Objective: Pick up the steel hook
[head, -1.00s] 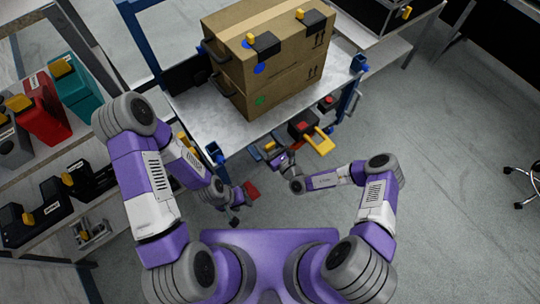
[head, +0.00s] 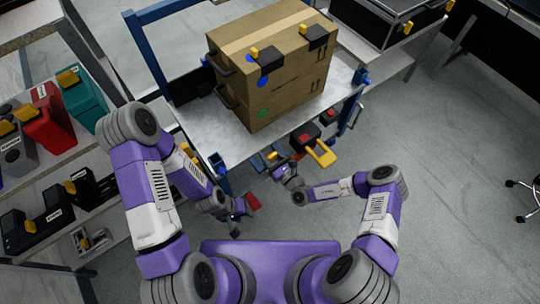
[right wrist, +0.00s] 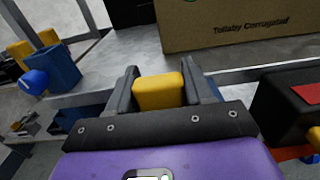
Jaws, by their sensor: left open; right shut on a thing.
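My right gripper (right wrist: 158,92) is shut on a yellow block-shaped grip (right wrist: 158,90), which sits between its two dark fingers in the right wrist view. What hangs below that grip is hidden by the gripper, so I cannot tell its shape or whether it is the steel hook. In the head view my right gripper (head: 275,163) is at the front edge of the cart, small and partly hidden. My left gripper (head: 240,212) is open, low in front of the cart's left corner. I cannot pick out a steel hook clearly elsewhere.
A large cardboard box (head: 270,70) stands on the cart top (head: 205,125). A black item with a yellow handle (head: 321,153) is at the cart's front edge, right of my right gripper. Shelves (head: 60,175) with cases are on the left.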

